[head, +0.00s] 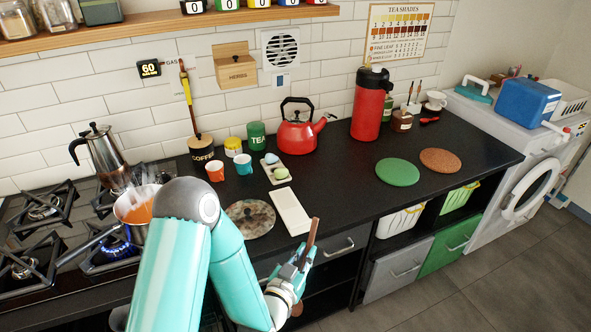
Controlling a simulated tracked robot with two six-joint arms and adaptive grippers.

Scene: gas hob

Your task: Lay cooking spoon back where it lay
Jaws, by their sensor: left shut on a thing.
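My left gripper (297,267) is shut on the brown wooden cooking spoon (313,236). It holds the spoon roughly upright just in front of the counter's front edge. The spoon's handle sticks up above the fingers, and a brown rounded part shows below them; the fingers hide its middle. A white rectangular slab (291,212) lies on the black counter just behind and left of the spoon, apart from it. A small pot with orange contents (138,212) stands on the hob at the left, partly hidden by my arm. My right gripper is not in view.
A round mottled board (250,218) lies left of the slab. A tray with small rounded items (274,168), cups and a red kettle (297,134) stand behind. A blue flame (116,246) burns under the pot. Green (397,172) and brown (440,161) round mats lie right.

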